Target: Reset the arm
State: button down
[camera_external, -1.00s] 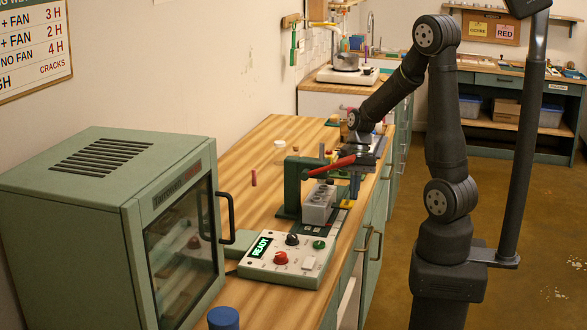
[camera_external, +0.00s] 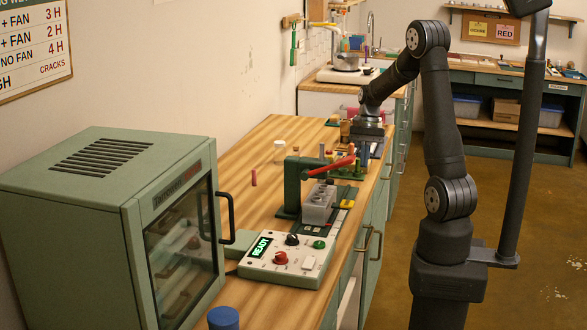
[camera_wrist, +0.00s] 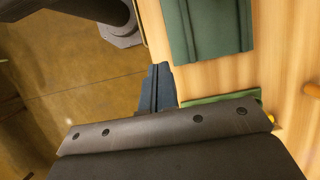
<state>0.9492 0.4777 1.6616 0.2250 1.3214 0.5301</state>
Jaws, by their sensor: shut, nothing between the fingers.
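My arm reaches over the far part of the wooden bench (camera_external: 258,140) in the external view. My gripper (camera_external: 365,155) points down near the bench's right edge, beyond the green press with the red lever. Its fingertips are small and partly hidden there. In the wrist view my gripper (camera_wrist: 158,75) shows as dark blue fingers together, with nothing between them. They are over the bench edge, with brown floor to the left and wood to the right.
A green press (camera_external: 292,185) with a red lever (camera_external: 331,165) and a grey mould block (camera_external: 319,203) stand on the bench. A control box (camera_external: 288,259) reading READY and a green oven (camera_external: 100,215) are nearer. A green object (camera_wrist: 205,25) lies ahead in the wrist view.

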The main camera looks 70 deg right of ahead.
jog(key=v, duration=0.6)
jog(key=shift+r, duration=0.15)
